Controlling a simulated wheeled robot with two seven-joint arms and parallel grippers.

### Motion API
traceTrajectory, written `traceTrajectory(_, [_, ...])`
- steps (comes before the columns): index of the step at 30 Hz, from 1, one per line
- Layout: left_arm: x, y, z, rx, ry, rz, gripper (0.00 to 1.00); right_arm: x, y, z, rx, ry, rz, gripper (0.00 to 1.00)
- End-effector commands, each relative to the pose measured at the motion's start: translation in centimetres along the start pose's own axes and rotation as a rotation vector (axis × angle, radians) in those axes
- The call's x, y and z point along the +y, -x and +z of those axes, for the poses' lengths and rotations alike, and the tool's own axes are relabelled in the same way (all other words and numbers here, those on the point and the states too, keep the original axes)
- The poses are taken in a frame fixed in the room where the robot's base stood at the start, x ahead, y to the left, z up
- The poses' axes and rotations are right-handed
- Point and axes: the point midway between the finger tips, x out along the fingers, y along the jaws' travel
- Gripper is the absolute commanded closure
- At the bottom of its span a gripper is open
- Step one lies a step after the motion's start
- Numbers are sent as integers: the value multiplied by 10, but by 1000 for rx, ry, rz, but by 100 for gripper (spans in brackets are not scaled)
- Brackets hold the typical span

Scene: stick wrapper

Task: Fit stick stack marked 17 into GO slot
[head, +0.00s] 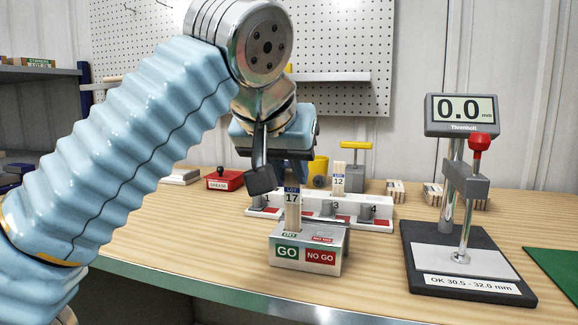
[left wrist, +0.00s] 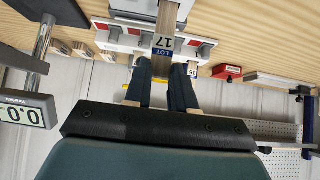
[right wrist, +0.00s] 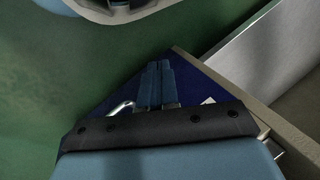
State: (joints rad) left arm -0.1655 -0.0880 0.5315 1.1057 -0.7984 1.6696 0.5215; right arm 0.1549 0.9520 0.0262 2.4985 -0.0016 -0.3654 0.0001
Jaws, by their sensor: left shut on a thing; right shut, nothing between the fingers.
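The stick stack (head: 292,212) is pale wood with a blue "LOT 17" label and stands upright. My left gripper (head: 279,182) is shut on its upper part. The left wrist view also shows the stack (left wrist: 166,28) between the fingertips (left wrist: 160,66). The gauge block (head: 306,262) is grey metal with a green GO plate (head: 287,252) and a red NO GO plate (head: 321,257). The stack's lower end meets the block's top on the GO side; I cannot tell how deep it sits. My right gripper (right wrist: 158,68) is shut and empty, outside the head view.
A white numbered rack (head: 378,212) stands behind the block, holding a stack marked 12 (head: 338,178). A thickness gauge reading 0.0 (head: 461,109) stands on a dark base to the right. A red grease box (head: 224,180) sits behind left. The table front right of the block is clear.

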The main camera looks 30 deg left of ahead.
Motion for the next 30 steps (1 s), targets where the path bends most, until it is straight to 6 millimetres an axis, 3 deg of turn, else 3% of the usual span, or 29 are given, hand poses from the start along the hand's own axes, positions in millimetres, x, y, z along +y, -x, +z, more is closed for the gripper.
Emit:
traceTrajectory(26, [0,-16,16,0,1,-1,100,7,-18,0,0,0,0,100])
traceTrajectory(27, [0,-16,16,0,1,-1,72,7,-17,0,0,0,0,100])
traceTrajectory(30, [0,-16,16,0,1,-1,57,6,-17,0,0,0,0,100])
